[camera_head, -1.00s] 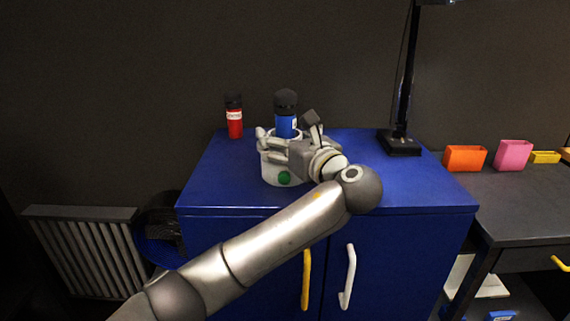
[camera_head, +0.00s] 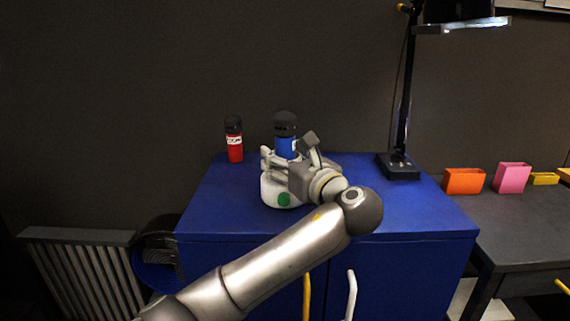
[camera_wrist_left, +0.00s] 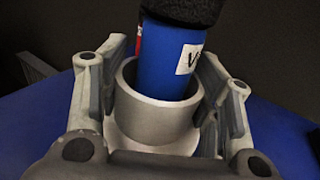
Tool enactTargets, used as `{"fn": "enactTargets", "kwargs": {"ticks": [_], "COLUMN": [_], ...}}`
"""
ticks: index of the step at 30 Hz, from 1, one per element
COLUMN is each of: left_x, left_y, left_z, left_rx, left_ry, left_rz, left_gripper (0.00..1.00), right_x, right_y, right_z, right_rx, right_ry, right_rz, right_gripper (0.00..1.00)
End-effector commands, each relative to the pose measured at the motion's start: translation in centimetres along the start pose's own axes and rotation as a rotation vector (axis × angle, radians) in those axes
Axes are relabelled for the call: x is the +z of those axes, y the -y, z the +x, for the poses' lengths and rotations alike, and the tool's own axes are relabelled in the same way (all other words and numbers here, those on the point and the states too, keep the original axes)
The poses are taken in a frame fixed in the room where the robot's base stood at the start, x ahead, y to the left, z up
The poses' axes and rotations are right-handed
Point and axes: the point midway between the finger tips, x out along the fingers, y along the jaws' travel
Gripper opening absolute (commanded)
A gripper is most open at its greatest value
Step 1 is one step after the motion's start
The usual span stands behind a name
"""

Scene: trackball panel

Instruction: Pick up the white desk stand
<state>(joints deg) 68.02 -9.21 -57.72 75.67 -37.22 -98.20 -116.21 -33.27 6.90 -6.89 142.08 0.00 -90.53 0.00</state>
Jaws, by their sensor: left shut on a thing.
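The white desk stand (camera_head: 273,192), with a green dot on its front, stands on the blue cabinet top. A blue bottle with a black cap (camera_head: 285,146) rises from the stand's round opening. My left gripper (camera_head: 275,165) is shut on the stand's upper part and hides much of it. In the left wrist view, the gripper's two fingers (camera_wrist_left: 160,110) flank the round, pale collar of the stand (camera_wrist_left: 150,122), with the blue bottle (camera_wrist_left: 168,60) inside its rim. The stand appears upright on the top, and I see no clear gap beneath it. My right gripper is not in view.
A red bottle (camera_head: 235,147) stands at the back left of the cabinet top (camera_head: 400,210). A black lamp (camera_head: 400,165) stands at the back right. Orange (camera_head: 463,181) and pink (camera_head: 512,178) holders are on the dark desk to the right. The front right of the cabinet top is clear.

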Motion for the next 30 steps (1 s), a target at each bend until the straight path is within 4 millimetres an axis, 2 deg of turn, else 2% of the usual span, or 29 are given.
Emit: {"fn": "enactTargets", "kwargs": {"ticks": [1, 5, 11, 13, 17, 22, 30], "left_x": [1.0, 2.5, 5.0, 6.3, 9.0, 10.4, 11.5], "left_y": [0.0, 0.1, -0.9, -1.4, -2.6, -4.5, -6.0], "left_z": [-0.1, -0.1, -1.9, -2.8, -5.0, -8.5, -11.3], "left_rx": [-0.001, -0.002, -0.003, -0.004, -0.005, -0.005, -0.005], "left_ry": [0.004, 0.004, 0.005, 0.006, 0.006, 0.007, 0.001], "left_rz": [-0.004, -0.003, -0.006, -0.007, -0.007, -0.005, -0.003], "left_gripper": [0.36, 0.36, 0.36, 0.36, 0.36, 0.36, 0.36], "right_x": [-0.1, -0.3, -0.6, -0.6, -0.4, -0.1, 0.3], "right_y": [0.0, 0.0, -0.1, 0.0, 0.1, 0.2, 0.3], "right_z": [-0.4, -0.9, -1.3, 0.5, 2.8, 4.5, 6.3], "right_rx": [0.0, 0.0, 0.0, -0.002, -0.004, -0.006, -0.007], "right_ry": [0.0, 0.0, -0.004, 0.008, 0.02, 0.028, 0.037], "right_rz": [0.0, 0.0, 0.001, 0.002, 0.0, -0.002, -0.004], "right_gripper": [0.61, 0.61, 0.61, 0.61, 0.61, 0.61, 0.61]}}
